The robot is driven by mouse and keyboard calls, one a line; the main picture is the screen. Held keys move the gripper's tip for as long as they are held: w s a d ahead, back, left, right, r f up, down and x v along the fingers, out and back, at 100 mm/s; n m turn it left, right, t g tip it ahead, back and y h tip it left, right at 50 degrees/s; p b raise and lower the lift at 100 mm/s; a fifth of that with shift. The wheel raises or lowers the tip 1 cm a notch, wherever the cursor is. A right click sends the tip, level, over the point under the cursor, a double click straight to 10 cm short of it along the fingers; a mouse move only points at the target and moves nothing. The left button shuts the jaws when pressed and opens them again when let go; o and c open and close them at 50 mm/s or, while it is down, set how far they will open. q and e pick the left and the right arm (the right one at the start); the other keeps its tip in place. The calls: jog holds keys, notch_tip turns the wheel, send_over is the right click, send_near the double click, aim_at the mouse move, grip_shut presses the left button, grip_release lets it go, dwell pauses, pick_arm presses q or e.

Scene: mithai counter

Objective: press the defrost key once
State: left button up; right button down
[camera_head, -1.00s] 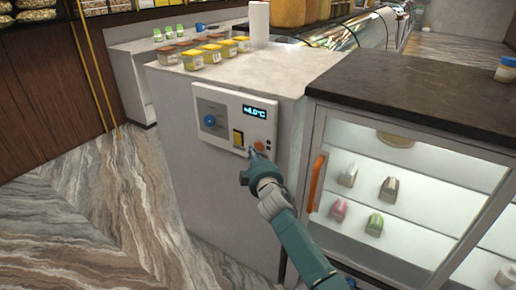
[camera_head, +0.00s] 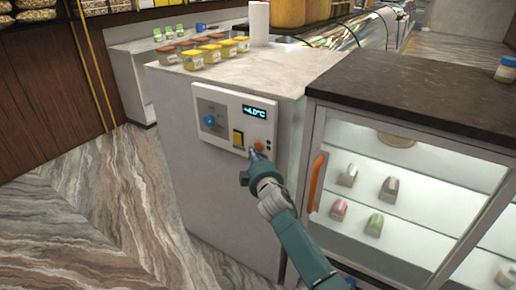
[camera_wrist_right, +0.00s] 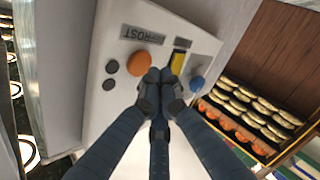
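The white control panel (camera_head: 236,119) is on the side of the counter. It carries a lit display (camera_head: 254,112), a blue knob (camera_head: 210,121), a yellow switch (camera_head: 238,138) and an orange key (camera_head: 259,146). In the right wrist view a label ending in "ROST" (camera_wrist_right: 142,34) sits beside the orange key (camera_wrist_right: 139,63). My right gripper (camera_head: 253,153) is at the panel, just below the orange key. In the wrist view its fingers (camera_wrist_right: 160,76) are together and empty, beside the orange key and short of the yellow switch. Contact cannot be told. My left gripper is out of view.
Two small dark buttons (camera_wrist_right: 110,75) lie beside the orange key. The glass display case (camera_head: 410,185) with an orange handle (camera_head: 317,183) stands right of the panel. Yellow-lidded boxes (camera_head: 193,60) sit on the counter top (camera_head: 270,70). The floor at left is clear.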

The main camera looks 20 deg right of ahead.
jog(key=shift+d, duration=0.1)
jog(key=shift+w+d, duration=0.25)
jog(key=shift+w+d, duration=0.25)
jog(key=shift+d, duration=0.05)
dwell(0.9)
jog(key=shift+s+a, duration=0.55)
jog(key=shift+a, duration=0.05)
jog(key=shift+s+a, duration=0.75)
jog(key=shift+a, duration=0.25)
jog(key=shift+s+a, duration=0.75)
jog(key=shift+a, duration=0.25)
